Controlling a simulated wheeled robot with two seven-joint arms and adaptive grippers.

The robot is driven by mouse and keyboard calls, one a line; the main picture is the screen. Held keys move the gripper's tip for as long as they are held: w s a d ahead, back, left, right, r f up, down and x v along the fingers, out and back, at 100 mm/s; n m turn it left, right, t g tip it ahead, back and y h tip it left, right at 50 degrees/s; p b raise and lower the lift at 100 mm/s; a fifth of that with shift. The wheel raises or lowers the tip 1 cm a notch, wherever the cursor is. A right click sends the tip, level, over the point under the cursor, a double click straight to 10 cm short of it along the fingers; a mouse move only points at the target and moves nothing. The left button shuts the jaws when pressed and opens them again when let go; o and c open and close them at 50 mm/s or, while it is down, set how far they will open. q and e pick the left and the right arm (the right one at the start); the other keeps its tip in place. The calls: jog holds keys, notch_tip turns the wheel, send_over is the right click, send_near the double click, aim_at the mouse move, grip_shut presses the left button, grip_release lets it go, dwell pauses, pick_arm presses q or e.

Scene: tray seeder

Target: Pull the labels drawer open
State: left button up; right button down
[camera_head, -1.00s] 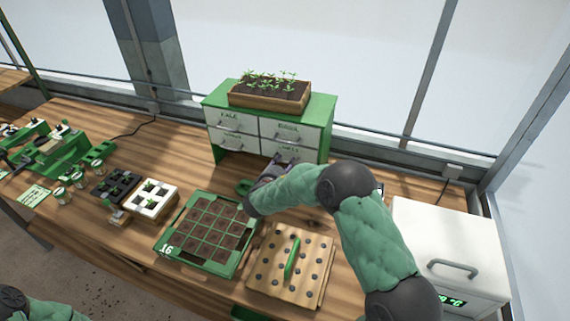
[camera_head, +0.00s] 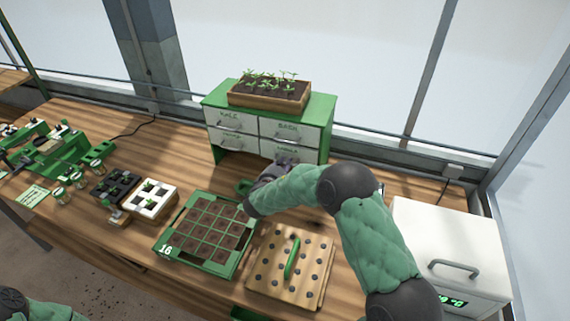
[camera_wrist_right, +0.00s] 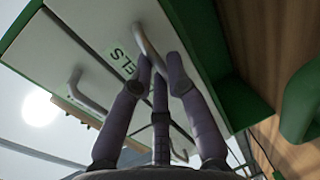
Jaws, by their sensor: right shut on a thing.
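The labels drawer (camera_head: 308,154) is the lower right drawer of the green cabinet (camera_head: 320,110). Its white front looks flush with its neighbours. The end of its label, "ELS", shows in the right wrist view beside its curved grey handle (camera_wrist_right: 149,44). My right gripper (camera_wrist_right: 160,68) is shut on that handle, its purple-grey fingers around the bar. In the head view my right gripper (camera_head: 284,163) is at the drawer front and hides part of it. Part of my left arm shows at the lower left edge, but its gripper is out of view.
A wooden planter of seedlings (camera_head: 268,98) stands on the cabinet. In front lie a green seed tray (camera_head: 160,246) and a drilled wooden board (camera_head: 262,284) with a green handle. A white box with a display (camera_head: 450,235) stands at the right, near my right arm.

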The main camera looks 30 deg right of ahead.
jog(key=f+b+v, duration=0.1)
jog(key=b+v, duration=0.1)
jog(key=v, duration=0.5)
jog(key=f+b+v, duration=0.2)
jog(key=b+v, duration=0.1)
jog(key=v, duration=0.4)
jog(key=shift+s+a, duration=0.3)
jog(key=shift+s, duration=0.1)
jog(key=c, duration=1.2)
grip_release()
jog(key=v, duration=1.2)
